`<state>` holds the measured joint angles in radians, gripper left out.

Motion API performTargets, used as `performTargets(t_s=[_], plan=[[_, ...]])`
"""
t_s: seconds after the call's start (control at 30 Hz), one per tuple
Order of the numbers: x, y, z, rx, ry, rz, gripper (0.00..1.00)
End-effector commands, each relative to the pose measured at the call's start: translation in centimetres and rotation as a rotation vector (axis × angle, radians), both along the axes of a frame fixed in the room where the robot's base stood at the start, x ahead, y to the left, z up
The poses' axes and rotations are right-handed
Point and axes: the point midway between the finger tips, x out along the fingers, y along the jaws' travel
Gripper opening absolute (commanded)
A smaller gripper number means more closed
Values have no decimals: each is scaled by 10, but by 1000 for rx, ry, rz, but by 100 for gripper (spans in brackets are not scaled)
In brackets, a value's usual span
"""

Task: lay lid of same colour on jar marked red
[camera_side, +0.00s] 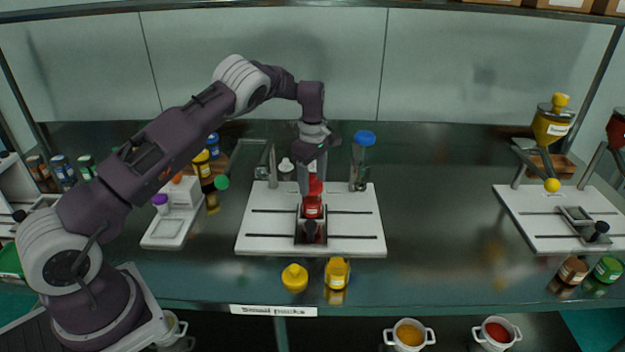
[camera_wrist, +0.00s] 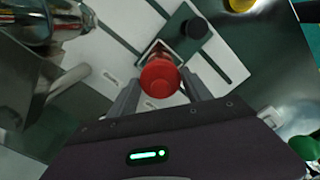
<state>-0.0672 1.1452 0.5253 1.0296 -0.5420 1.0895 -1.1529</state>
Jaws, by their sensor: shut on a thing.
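My gripper (camera_side: 312,178) points down over the white sieve base in the side view and is shut on a red lid (camera_side: 315,187). In the wrist view the red lid (camera_wrist: 160,78) sits between the two fingers of my gripper (camera_wrist: 160,90). A red jar (camera_side: 312,208) with a pale label stands upright at the dark clamp in the middle of the base, directly below the lid. I cannot tell whether the lid touches the jar. The lid hides most of the jar in the wrist view.
The white base (camera_side: 260,243) carries a black knob (camera_side: 310,228) in front of the jar and a blue-topped column (camera_side: 362,160) behind right. A yellow lid (camera_side: 294,278) and yellow jar (camera_side: 337,273) stand near the front edge.

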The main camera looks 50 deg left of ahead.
Motion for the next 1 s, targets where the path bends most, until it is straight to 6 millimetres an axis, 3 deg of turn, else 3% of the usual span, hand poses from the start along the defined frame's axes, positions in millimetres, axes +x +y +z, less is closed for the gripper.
performTargets(t_s=[1.0], plan=[[0, 0, -6, 0, 0, 0, 20]])
